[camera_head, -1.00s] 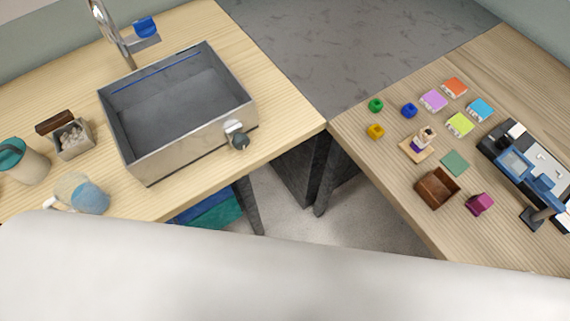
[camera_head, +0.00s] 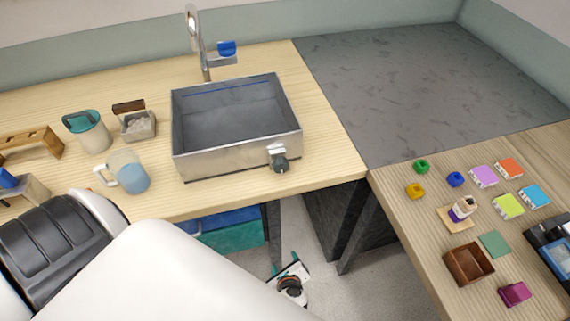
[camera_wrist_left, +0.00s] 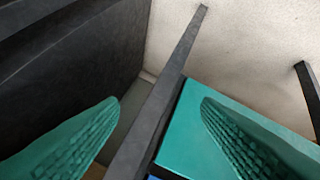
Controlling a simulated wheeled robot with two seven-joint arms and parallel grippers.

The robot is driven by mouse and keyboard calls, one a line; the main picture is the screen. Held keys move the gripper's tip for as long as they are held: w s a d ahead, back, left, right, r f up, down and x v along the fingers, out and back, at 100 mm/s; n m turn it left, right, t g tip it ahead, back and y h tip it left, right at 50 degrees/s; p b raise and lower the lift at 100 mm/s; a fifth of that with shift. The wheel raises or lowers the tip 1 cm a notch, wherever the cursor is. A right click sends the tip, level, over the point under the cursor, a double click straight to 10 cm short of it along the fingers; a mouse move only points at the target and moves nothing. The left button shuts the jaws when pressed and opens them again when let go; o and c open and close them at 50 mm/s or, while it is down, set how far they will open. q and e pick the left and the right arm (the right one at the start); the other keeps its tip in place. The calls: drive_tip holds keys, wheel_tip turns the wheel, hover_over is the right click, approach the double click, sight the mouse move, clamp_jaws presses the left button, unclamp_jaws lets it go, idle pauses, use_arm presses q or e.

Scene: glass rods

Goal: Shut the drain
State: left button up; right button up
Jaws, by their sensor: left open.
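The metal sink basin (camera_head: 237,152) stands on the wooden counter, and its grey inside looks empty. A silver drain knob with a dark end (camera_head: 278,158) sticks out of its front wall near the right corner. I cannot tell its setting. My left gripper (camera_head: 287,265) is below the counter's front edge, near a dark table leg and well under the knob. Its teal fingers are apart in the left wrist view (camera_wrist_left: 160,115), with nothing held between them. My right gripper is out of view.
A teal box (camera_wrist_left: 205,125) lies under the counter. The right table holds several small objects.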

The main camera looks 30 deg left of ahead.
use_arm(q)
drive_tip(key=w+r+m+t+y+b, duration=0.1)
drive_tip(key=w+r+m+t+y, duration=0.3)
drive_tip(key=r, duration=1.1)
drive_tip(key=n+y, duration=0.2)
drive_tip(key=y, duration=0.1)
approach(282, 168)
drive_tip(key=shift+y, duration=0.4)
drive_tip(key=x, duration=0.2)
drive_tip(key=p+x, duration=0.1)
drive_tip(key=x, duration=0.4)
drive_tip(key=shift+w+f, duration=0.15)
drive_tip(key=shift+f, duration=0.15)
drive_tip(key=shift+x, duration=0.75)
drive_tip(key=shift+f, duration=0.1)
drive_tip(key=shift+c, duration=0.4)
drive_tip(key=c, duration=0.9)
drive_tip(key=shift+m+p, duration=0.3)
drive_tip(key=shift+p, duration=0.05)
